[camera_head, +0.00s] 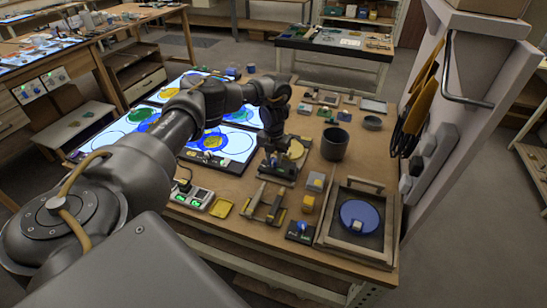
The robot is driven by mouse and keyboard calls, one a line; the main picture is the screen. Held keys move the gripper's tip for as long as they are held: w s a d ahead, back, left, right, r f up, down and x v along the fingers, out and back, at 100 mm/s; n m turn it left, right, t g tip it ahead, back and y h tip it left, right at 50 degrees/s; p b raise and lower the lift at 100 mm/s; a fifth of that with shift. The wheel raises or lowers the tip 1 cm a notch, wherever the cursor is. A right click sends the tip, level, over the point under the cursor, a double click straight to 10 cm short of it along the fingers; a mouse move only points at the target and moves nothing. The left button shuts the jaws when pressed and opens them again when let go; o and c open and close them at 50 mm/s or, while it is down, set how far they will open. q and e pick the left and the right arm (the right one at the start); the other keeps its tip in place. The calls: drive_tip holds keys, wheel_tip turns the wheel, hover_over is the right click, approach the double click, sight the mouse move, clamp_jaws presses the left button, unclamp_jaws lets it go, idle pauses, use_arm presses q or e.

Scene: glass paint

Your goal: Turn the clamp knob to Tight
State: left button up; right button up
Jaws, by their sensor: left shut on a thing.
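My left arm reaches in from the left across the table, and its gripper (271,139) points down at a dark clamp fixture (279,169). A yellow rounded piece (296,150) stands at the fixture's right side. The gripper is shut at the fixture's left side, on what appears to be the clamp knob. The fingers mostly hide the knob, and its setting and any Tight mark cannot be read. My right gripper is not in view.
Lit panels with coloured glass (232,142) lie to the left. A dark cup (334,143) stands right of the fixture. In front are a yellow block (308,203), a small box with a blue knob (300,232) and a framed tray (329,232) with a blue disc. A post rises at right.

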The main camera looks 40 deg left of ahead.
sight(273, 160)
use_arm(q)
drive_tip(key=n+p, duration=0.1)
drive_tip(key=n, duration=0.4)
drive_tip(key=shift+n, duration=0.3)
drive_tip(key=n+p, duration=0.1)
drive_tip(key=n, duration=0.4)
drive_tip(key=shift+n+p, duration=0.35)
drive_tip(key=shift+n, duration=0.05)
drive_tip(key=o, duration=1)
drive_tip(key=shift+s+a, duration=0.1)
drive_tip(key=shift+r, duration=0.35)
wheel_tip(273, 160, up, 10)
drive_tip(key=shift+r+p, duration=0.1)
drive_tip(key=shift+p, duration=0.8)
